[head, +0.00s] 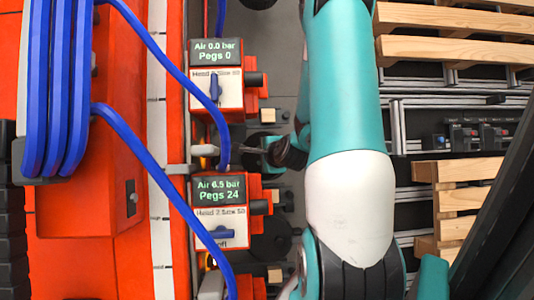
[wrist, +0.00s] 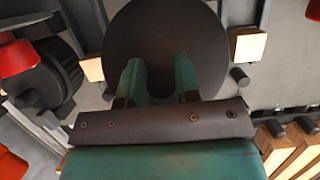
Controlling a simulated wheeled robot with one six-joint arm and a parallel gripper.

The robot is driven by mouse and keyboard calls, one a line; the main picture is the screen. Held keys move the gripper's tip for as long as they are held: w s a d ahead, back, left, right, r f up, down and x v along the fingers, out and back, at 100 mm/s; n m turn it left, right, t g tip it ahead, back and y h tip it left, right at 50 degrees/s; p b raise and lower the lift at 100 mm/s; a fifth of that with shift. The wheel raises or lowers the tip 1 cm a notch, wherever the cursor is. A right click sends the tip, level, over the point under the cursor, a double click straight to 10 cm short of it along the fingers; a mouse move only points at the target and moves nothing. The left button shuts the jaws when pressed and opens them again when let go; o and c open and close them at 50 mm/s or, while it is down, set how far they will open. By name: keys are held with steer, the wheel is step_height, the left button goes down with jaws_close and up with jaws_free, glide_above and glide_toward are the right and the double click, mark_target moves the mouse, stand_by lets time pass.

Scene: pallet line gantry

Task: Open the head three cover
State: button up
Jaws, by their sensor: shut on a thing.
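In the wrist view a large dark round cover (wrist: 122,40) fills the top middle. My gripper (wrist: 159,72) has its two green fingers over its middle, shut on a part of it that I can barely make out. I see no label on it, so I cannot tell from this view which head it belongs to. In the head view my teal and white arm crosses the right of centre, and I cannot clearly make out the gripper. An upper head unit (head: 217,92) reads air 0.0 bar and pegs 0. A lower head unit (head: 220,217) reads air 6.5 bar and pegs 24.
Blue hoses (head: 150,160) cross in front of the head units. An orange machine body (head: 95,215) stands at the left. Wooden slats (head: 455,20) and metal rails lie right of my arm. Another dark round part (wrist: 45,80) and small wooden blocks (wrist: 247,45) sit near the cover.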

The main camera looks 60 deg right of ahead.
steer(key=shift+w+a+r+p, duration=0.15)
steer(key=shift+w+a+p, duration=0.1)
steer(key=shift+a+p, duration=0.25)
steer(key=shift+w+a+r+p, duration=0.1)
steer(key=shift+w+a+p, duration=0.1)
steer(key=shift+a+p, duration=0.25)
steer(key=o, duration=0.6)
steer(key=shift+o, duration=0.2)
steer(key=shift+a+b, duration=0.1)
steer(key=shift+b, duration=0.75)
